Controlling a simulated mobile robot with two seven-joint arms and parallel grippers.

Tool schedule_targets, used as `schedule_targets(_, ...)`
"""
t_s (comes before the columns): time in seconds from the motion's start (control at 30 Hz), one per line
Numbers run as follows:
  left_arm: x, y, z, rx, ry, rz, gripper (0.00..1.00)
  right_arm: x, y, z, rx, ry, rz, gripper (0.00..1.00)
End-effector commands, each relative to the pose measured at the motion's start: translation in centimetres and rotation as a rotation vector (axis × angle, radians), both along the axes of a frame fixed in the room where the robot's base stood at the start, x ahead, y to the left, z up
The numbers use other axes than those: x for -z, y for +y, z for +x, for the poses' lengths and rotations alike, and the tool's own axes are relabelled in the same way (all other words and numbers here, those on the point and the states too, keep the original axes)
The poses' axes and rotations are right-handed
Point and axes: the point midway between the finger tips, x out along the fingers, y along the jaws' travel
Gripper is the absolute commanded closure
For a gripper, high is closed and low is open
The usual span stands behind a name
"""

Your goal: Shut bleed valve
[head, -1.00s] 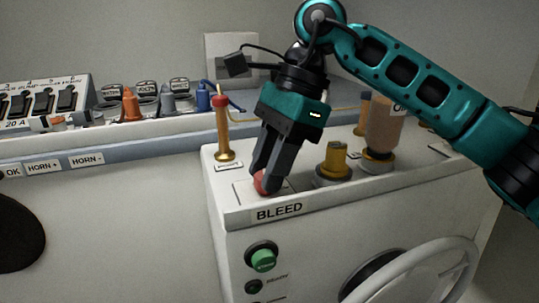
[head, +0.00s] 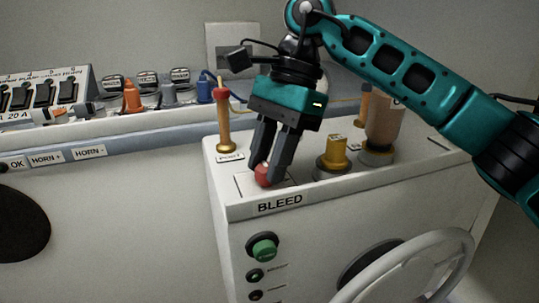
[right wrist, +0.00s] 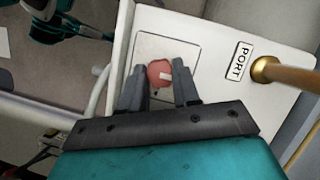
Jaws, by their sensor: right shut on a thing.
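The bleed valve's red knob (head: 263,175) sits on a square plate on top of the white console (head: 222,188), behind the label BLEED. My right gripper (head: 266,172) points down from above with its two fingers on either side of the knob, shut on it.
A brass lever with a red top (head: 223,122), labelled PORT, stands left of the gripper. A yellow knob (head: 334,154) and a tan cylinder (head: 382,125) stand to the right. A green button (head: 263,247) and a white wheel (head: 425,270) are on the front.

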Motion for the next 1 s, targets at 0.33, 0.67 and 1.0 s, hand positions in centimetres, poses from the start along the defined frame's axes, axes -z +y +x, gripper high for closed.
schedule_targets(0.33, 0.1, 0.0, -0.1, -0.001, 0.003, 0.001, 0.57, 0.0, 0.0, 0.0, 0.000, -0.001, 0.000, 0.43)
schedule_targets(0.67, 0.3, 0.1, -0.4, -0.002, 0.009, 0.002, 0.57, -1.0, -0.3, 0.3, 0.002, -0.003, 0.002, 0.43)
schedule_targets(1.0, -0.2, 0.1, -0.4, -0.002, 0.010, 0.002, 0.57, -7.7, -2.2, 2.0, 0.002, -0.003, 0.001, 0.43)
